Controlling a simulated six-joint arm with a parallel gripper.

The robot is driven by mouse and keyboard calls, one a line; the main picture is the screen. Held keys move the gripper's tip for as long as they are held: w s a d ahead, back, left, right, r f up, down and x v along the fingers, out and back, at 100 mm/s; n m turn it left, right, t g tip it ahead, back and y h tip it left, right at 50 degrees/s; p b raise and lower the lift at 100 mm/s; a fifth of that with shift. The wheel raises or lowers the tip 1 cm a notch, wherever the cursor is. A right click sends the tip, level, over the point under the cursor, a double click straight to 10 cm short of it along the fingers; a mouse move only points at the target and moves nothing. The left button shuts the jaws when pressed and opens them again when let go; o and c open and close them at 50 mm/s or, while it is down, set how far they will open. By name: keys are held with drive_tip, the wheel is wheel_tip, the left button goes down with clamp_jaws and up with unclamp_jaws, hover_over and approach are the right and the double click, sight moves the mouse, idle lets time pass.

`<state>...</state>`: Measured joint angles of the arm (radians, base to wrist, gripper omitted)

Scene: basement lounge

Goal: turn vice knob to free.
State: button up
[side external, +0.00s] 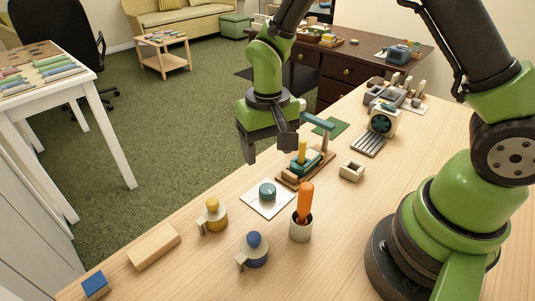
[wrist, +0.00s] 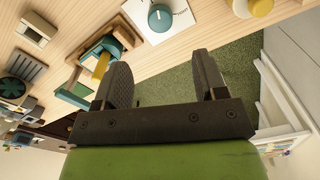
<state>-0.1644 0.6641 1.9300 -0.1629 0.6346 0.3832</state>
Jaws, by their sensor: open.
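A round teal knob (side external: 267,191) sits on a white card (side external: 254,203) on the wooden table; it also shows at the top of the wrist view (wrist: 160,17).
An orange-handled tool (side external: 305,200) stands in a cup in front of the vice. A yellow mug (side external: 213,216), blue-topped mug (side external: 254,252), wooden block (side external: 153,247) and blue block (side external: 96,285) lie toward the front left. A small open box (side external: 351,171) is right of the vice.

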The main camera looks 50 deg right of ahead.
sight(268, 188)
wheel_tip(268, 188, down, 10)
drive_tip(key=m, duration=0.4)
idle(0.6)
drive_tip(key=c, duration=0.9)
